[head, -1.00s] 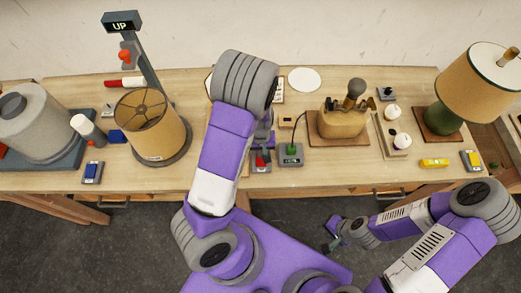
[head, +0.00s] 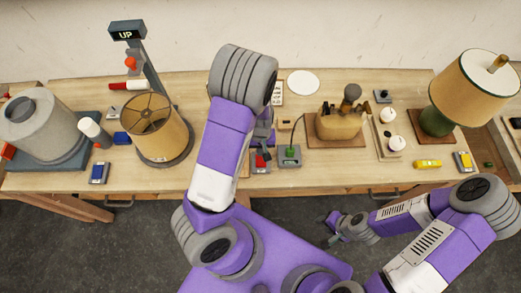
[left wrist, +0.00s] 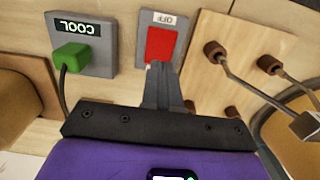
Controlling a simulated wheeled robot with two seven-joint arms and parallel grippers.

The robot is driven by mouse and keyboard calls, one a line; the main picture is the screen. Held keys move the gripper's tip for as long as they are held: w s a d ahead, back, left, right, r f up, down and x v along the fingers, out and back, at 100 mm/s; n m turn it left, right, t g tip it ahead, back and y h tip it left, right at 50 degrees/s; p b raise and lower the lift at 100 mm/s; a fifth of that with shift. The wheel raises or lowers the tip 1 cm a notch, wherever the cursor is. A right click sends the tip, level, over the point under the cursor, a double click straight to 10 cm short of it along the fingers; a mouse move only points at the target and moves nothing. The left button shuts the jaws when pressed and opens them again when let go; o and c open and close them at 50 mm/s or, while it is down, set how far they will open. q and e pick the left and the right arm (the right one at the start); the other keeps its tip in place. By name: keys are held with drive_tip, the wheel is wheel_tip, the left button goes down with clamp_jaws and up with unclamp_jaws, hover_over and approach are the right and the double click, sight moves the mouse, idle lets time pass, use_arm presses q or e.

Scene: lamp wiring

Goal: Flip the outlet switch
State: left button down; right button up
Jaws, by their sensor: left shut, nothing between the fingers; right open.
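The outlet switch is a red rocker (left wrist: 161,45) on a grey plate with a small label reading OFF, upside down in the left wrist view. It also shows in the head view as a small red patch (head: 260,160), partly hidden by my left arm. My left gripper (left wrist: 157,70) is shut and empty, its fingertips at the near end of the red rocker; I cannot tell if they touch. In the head view my left gripper (head: 268,141) is mostly hidden behind the arm. My right gripper (head: 333,233) is open and empty, in front of the table, low over the floor.
Beside the switch is a grey box labelled COOL (left wrist: 81,28) with a green plug (left wrist: 72,56) and black cord. Brown pegs with metal rods (left wrist: 222,55) stand on its other side. A drum lampshade (head: 157,125) and a green lamp (head: 437,121) stand further out.

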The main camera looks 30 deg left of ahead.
use_arm(q)
wheel_tip(320, 180, up, 10)
drive_tip(key=w+p, duration=0.1)
drive_tip(key=shift+w+a+p, duration=0.2)
drive_tip(key=shift+a+p, duration=0.2)
drive_tip(key=shift+a, duration=0.05)
use_arm(e)
wheel_tip(320, 180, up, 3)
drive_tip(key=shift+f, duration=0.15)
